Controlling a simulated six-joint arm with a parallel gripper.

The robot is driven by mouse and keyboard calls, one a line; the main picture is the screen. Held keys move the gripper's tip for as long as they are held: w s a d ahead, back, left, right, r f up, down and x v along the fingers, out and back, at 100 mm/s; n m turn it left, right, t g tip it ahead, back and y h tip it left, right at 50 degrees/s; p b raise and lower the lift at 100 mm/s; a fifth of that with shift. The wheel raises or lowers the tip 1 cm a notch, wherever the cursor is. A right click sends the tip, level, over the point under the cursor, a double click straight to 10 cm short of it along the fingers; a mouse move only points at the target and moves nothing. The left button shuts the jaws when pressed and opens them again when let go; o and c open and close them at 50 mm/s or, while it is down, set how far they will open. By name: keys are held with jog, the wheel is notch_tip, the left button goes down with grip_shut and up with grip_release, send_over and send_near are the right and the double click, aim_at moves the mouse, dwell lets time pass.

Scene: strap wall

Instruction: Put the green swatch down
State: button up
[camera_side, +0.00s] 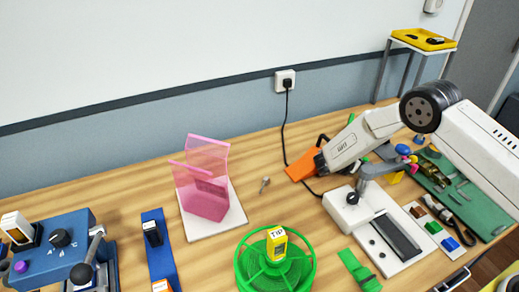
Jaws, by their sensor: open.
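A small green swatch (433,227) lies on a pale strip beside a brown swatch (417,211) and a blue swatch (449,244), at the right of the table. My gripper (320,160) is at the back middle, well to the left of and beyond the swatches. Its dark jaws are small here and are by the orange piece (300,167); I cannot tell whether they touch it. I see no green swatch in the jaws. A green strap piece (360,271) lies at the front edge.
A white lever device (348,212) stands between my gripper and the swatches. A green round basket (245,262) with a yellow tag, a pink holder (207,198) and blue devices (55,250) stand further left. A black cord runs down to the table. Bare wood shows around the small key (265,183).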

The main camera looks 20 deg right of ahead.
jog(key=v, duration=1)
dwell(0.4)
jog(key=shift+w+d+r, duration=0.1)
jog(key=shift+d+r, duration=0.1)
jog(key=shift+r, duration=0.25)
jog(key=s+d+r+m+y, duration=0.3)
jog(key=s+r+m+y, duration=0.1)
jog(key=r+y, duration=0.25)
jog(key=s+a+r+m+y, duration=0.1)
jog(key=s+m+y, duration=0.2)
jog(key=s+m, duration=0.5)
jog(key=s+a+r+m+y, duration=0.2)
jog(key=s+m, duration=0.5)
jog(key=s, duration=0.4)
jog(key=shift+s+a+m+t+y, duration=0.15)
jog(key=shift+a+m+t+y, duration=0.2)
jog(key=shift+y, duration=0.5)
jog(key=shift+r, duration=0.1)
